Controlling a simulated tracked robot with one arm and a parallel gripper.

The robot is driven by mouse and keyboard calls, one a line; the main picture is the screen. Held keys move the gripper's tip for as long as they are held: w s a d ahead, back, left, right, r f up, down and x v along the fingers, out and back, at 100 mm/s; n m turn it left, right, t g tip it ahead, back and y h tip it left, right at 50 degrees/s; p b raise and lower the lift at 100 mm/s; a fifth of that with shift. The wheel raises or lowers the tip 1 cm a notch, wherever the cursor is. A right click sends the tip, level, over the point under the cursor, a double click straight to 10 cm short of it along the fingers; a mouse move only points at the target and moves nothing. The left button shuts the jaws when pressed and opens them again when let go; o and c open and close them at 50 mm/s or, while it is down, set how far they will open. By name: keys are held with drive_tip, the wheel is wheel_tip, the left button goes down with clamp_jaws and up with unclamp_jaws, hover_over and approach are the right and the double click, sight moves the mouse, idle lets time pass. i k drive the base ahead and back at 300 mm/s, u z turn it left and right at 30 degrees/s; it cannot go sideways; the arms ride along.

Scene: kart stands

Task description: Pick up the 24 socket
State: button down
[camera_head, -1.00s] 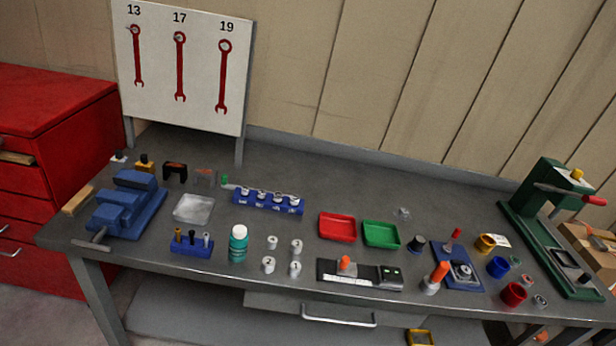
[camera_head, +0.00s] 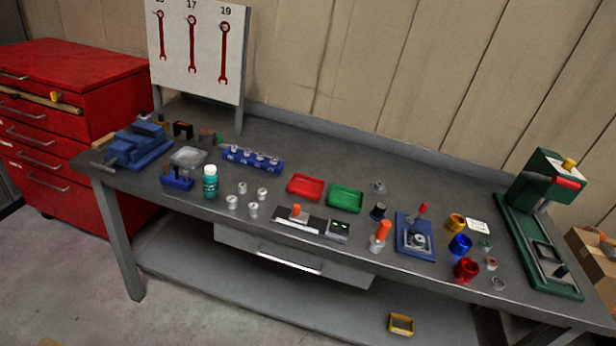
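A blue rail (camera_head: 240,163) stands toward the back left of the workbench, with several silver sockets (camera_head: 260,156) in a row on it. The size marks on the rail are too small to read, so I cannot tell which socket is the 24. Several loose silver cylinders (camera_head: 232,202) stand in front of the rail, beside a teal bottle; their marks are also unreadable. My gripper is not in view.
The bench (camera_head: 290,143) also holds a blue vise (camera_head: 137,146), a teal bottle (camera_head: 210,182), a red tray (camera_head: 306,187), a green tray (camera_head: 345,198) and a green press (camera_head: 530,230). A red cabinet (camera_head: 65,130) stands at the left. The bench's back strip is mostly clear.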

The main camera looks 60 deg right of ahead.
sight(273, 160)
drive_tip(key=z, duration=0.1)
drive_tip(key=k, duration=0.25)
drive_tip(key=z, duration=1.2)
drive_tip(key=i, duration=1.05)
drive_tip(key=u, duration=2.05)
drive_tip(key=i, duration=0.8)
